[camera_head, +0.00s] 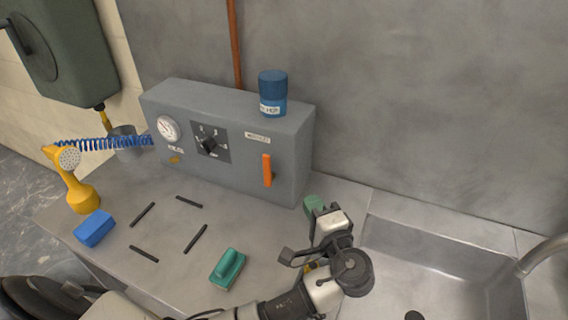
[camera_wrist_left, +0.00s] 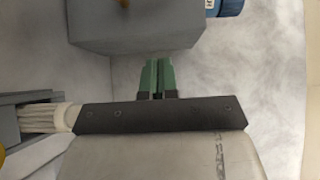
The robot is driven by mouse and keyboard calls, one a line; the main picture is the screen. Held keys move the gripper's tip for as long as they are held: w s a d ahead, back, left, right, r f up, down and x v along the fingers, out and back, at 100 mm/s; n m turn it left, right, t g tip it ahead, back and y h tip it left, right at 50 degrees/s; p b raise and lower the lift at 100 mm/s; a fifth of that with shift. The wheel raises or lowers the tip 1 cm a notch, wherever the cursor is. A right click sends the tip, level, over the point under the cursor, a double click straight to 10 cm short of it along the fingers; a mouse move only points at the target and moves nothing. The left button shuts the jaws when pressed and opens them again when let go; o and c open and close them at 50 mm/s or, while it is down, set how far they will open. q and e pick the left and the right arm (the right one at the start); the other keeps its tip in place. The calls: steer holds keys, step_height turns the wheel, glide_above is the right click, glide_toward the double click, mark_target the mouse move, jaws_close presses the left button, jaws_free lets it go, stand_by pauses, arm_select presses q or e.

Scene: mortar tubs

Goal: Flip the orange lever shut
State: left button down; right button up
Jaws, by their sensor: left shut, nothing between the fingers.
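The orange lever (camera_head: 267,170) is on the front right of the grey control box (camera_head: 230,165). It stands roughly upright, long side vertical. My left gripper (camera_head: 314,205) has green fingertips and is just right of the box's lower right corner, apart from the lever. In the left wrist view its fingers (camera_wrist_left: 157,75) are together with nothing between them, in front of the box (camera_wrist_left: 135,35). My right gripper is not in view.
A blue jar (camera_head: 272,93) stands on the box. A gauge (camera_head: 167,129) and black dial (camera_head: 208,145) are left of the lever. A sink (camera_head: 440,270) is right.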

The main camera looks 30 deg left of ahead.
mark_target(270, 167)
arm_select(q)
steer(key=w+a+p, duration=0.5)
steer(key=a, duration=0.6)
steer(key=shift+w+a+r, duration=0.15)
steer(key=shift+w+a, duration=0.15)
steer(key=shift+w, duration=0.05)
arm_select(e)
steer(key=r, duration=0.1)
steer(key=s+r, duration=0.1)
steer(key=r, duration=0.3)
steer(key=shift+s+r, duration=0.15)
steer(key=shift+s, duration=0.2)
arm_select(q)
steer(key=shift+w, duration=0.1)
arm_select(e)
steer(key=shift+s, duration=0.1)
